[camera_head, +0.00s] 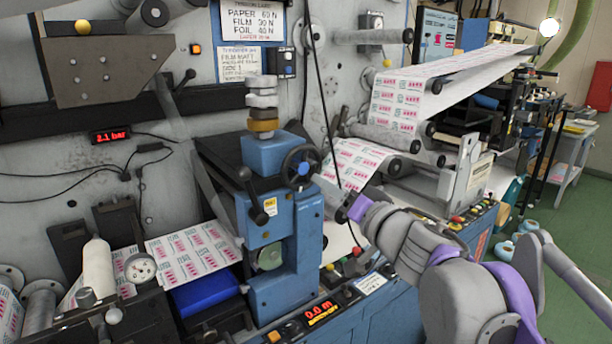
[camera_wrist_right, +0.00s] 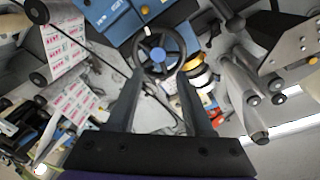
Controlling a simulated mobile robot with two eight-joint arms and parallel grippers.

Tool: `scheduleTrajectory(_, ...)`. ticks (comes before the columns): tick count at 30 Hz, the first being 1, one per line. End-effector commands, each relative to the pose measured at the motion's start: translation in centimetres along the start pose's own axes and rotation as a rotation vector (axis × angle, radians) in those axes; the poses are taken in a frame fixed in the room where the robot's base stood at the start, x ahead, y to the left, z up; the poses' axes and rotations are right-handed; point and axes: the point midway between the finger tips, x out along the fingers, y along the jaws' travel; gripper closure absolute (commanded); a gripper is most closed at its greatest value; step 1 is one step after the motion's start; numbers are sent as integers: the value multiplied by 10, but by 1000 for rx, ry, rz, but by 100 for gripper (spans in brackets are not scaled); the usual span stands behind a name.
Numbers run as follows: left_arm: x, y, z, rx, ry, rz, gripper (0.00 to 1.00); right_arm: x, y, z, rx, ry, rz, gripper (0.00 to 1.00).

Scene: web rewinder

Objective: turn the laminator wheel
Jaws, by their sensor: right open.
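The laminator wheel (camera_head: 301,167) is a black handwheel with a blue hub. It sits on the upper front of the blue laminator unit (camera_head: 268,240). In the right wrist view the wheel (camera_wrist_right: 160,50) is straight ahead, just beyond my fingertips, with its rim and spokes in sight. My right gripper (camera_head: 322,184) comes in from the lower right, close to the wheel's right side. In the wrist view its two dark fingers (camera_wrist_right: 159,80) are spread apart with nothing between them, reaching towards the lower rim. I cannot tell whether they touch it. My left gripper is not in view.
A black lever (camera_head: 255,195) with a knob stands left of the wheel. A dark cable (camera_head: 322,90) hangs near my right gripper. Printed web (camera_head: 355,165) runs over rollers to the right. A red display (camera_head: 320,312) and buttons line the front. Green floor (camera_head: 560,250) is at right.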

Motion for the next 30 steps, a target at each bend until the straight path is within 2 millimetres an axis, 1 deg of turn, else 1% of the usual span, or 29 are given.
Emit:
scheduleTrajectory(9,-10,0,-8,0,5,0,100,59,-1,-2,-1,2,0,48)
scheduleTrajectory(12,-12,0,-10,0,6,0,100,76,-1,-1,-2,1,0,48)
scheduleTrajectory(15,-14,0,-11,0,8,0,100,87,-1,-2,-1,2,1,48)
scheduleTrajectory(18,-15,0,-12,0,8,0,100,95,0,-1,-1,3,2,48)
scheduleTrajectory(21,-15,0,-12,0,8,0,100,98,0,-1,-1,3,2,48)
scheduleTrajectory(28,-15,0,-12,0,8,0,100,98,0,0,-1,3,3,48)
scheduleTrajectory(29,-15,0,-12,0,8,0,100,98,0,0,-1,3,3,52)
scheduleTrajectory(30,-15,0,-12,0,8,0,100,98,0,0,-1,3,3,59)
